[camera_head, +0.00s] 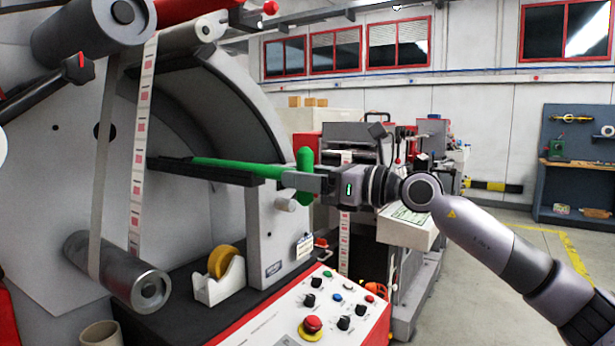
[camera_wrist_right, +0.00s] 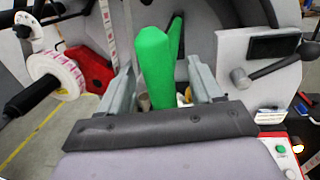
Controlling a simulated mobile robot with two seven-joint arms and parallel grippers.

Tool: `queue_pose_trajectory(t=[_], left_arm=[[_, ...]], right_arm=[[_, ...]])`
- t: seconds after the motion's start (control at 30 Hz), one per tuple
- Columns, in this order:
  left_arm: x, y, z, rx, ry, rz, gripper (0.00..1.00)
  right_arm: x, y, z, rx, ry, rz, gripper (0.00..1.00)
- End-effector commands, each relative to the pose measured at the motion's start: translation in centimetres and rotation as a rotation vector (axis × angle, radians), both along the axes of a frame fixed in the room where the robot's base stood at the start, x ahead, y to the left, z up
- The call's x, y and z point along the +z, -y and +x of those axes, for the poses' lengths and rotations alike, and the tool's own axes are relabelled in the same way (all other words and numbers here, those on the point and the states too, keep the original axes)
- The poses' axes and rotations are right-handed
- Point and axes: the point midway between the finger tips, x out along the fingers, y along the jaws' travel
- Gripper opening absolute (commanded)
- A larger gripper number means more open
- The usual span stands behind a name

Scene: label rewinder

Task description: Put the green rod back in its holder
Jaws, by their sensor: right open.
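The green rod (camera_head: 238,167) lies roughly level along a dark rail-like holder (camera_head: 210,173) on the machine's grey side; whether it is fully seated I cannot tell. Its upright green cross-piece (camera_head: 305,158) is at the right end, beside my right gripper (camera_head: 290,180). In the right wrist view, a green piece of the rod (camera_wrist_right: 157,68) stands between the two grey fingers of my open right gripper (camera_wrist_right: 160,85). A gap shows beside the green piece; contact on the other side is unclear. My left gripper is not in view.
A control panel (camera_head: 340,312) with knobs and a red button is below. A yellow tape roll in a white dispenser (camera_head: 220,278) stands on the ledge. A label strip (camera_head: 141,150) runs down at left. Open floor (camera_head: 500,235) is at the right.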

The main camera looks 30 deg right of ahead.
Motion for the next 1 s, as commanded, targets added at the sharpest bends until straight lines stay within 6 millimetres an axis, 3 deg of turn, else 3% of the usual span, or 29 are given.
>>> queue_pose_trajectory(t=[0.6,1.0], left_arm=[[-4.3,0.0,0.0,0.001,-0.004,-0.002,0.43],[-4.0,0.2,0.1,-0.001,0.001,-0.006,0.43]], right_arm=[[-0.6,3.4,-5.6,-0.003,0.001,0.0,0.65],[-0.2,3.6,-6.1,0.0,0.002,0.0,0.65]])
